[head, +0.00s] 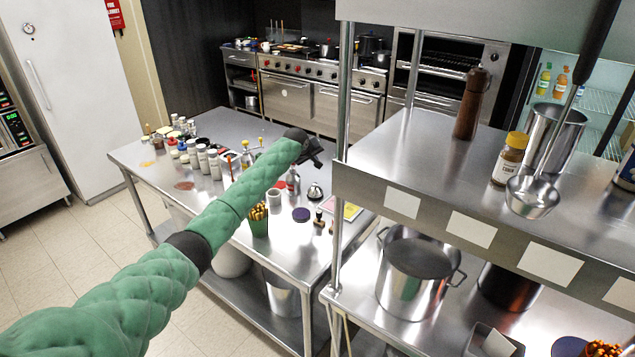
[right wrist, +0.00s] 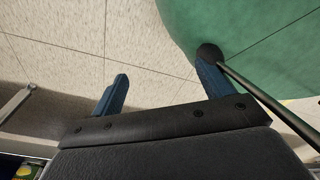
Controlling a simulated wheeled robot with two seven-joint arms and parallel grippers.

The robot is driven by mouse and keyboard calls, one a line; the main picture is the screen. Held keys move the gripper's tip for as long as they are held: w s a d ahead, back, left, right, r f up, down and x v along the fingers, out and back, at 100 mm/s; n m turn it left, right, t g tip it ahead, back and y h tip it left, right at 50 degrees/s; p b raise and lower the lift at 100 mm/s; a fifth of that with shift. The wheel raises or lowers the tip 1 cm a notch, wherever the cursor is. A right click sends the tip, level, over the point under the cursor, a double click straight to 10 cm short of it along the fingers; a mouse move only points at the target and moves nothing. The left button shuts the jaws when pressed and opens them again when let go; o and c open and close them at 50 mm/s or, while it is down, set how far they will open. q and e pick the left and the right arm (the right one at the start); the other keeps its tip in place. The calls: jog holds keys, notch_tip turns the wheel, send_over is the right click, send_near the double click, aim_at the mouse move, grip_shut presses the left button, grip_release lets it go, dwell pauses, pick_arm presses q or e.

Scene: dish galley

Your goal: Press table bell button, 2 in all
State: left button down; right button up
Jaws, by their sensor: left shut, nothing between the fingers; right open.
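A small silver table bell (head: 315,191) with a dark base stands on the steel table (head: 225,262), near that table's right side. My left gripper (head: 319,160) is shut and empty. It appears above and just behind the bell in the head view, with a visible gap between them. Whether it is directly over the bell I cannot tell. My right gripper (right wrist: 160,88) shows only in the right wrist view. Its two blue fingers are apart with nothing between them, above a pale tiled floor.
Bottles and spice jars (head: 203,158) crowd the table's far left. A white cup (head: 274,196), a dark round lid (head: 301,214) and a green holder (head: 258,222) stand near the bell. A shelf post (head: 340,200) rises to its right. A steel pot (head: 418,275) stands under the shelf.

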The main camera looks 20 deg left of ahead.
pick_arm(q)
jog(key=shift+r, duration=0.1)
pick_arm(e)
jog(key=shift+w, duration=0.1)
pick_arm(q)
jog(key=b, duration=0.5)
send_over(315, 184)
jog(key=f, duration=0.7)
jog(key=shift+s+f, duration=0.1)
jog(key=shift+s, duration=0.3)
jog(key=shift+f, duration=0.8)
jog(key=shift+a, duration=0.1)
pick_arm(e)
jog(key=w+a+r, duration=0.2)
jog(key=w+r, duration=0.1)
jog(key=w, duration=0.8)
jog(key=shift+a+t, duration=0.3)
jog(key=shift+a, duration=0.1)
jog(key=shift+w+d+r, duration=0.1)
jog(key=shift+a, duration=0.2)
pick_arm(q)
jog(key=shift+f, duration=0.25)
pick_arm(e)
jog(key=shift+d, duration=0.2)
